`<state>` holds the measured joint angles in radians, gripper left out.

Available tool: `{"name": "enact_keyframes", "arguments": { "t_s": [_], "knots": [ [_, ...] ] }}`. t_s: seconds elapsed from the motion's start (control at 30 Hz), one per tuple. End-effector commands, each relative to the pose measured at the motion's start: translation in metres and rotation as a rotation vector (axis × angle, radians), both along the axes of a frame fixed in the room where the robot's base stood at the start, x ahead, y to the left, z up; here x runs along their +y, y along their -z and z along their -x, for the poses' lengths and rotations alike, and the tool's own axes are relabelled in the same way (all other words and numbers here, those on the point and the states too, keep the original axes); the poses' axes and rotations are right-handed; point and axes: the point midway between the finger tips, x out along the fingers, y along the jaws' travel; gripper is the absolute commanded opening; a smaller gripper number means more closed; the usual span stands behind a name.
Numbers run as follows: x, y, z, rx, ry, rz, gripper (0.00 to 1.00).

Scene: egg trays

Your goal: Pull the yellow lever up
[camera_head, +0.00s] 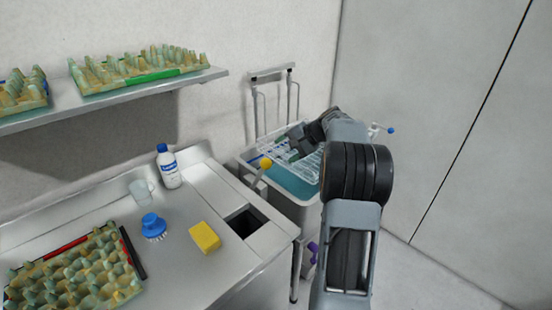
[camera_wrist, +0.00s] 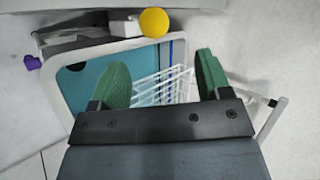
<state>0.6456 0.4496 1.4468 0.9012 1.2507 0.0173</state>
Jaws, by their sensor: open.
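The yellow lever shows as a round yellow knob (camera_head: 265,163) on a short arm at the left rim of the sink basin in the head view. In the wrist view the yellow knob (camera_wrist: 154,22) is at the top centre, beyond my fingertips. My gripper (camera_wrist: 155,80) is open, with its two green fingers spread and nothing between them. In the head view my gripper (camera_head: 297,145) is over the basin, right of the knob and apart from it. My arm hides part of the basin.
The basin (camera_head: 310,198) holds a white wire rack (camera_wrist: 165,87) over blue water. A steel counter (camera_head: 185,265) at left carries a yellow sponge (camera_head: 205,237), blue brush (camera_head: 152,226), bottle (camera_head: 168,167) and egg tray (camera_head: 135,265). A purple knob (camera_wrist: 33,62) is beside the basin.

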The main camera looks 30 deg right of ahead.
Motion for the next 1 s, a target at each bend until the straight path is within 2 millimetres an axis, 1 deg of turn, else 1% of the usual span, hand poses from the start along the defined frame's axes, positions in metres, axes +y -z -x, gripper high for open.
{"name": "enact_keyframes", "arguments": {
  "t_s": [0.1, 0.2, 0.33, 1.0],
  "knots": [
    [-0.010, -0.011, 0.009, -0.001, 0.003, 0.001, 0.71],
    [-0.015, -0.019, 0.015, -0.001, 0.002, 0.001, 0.71],
    [-0.019, -0.024, 0.019, 0.000, 0.000, 0.000, 0.71],
    [-0.021, -0.025, 0.019, -0.003, 0.005, 0.009, 0.71]
  ]
}}
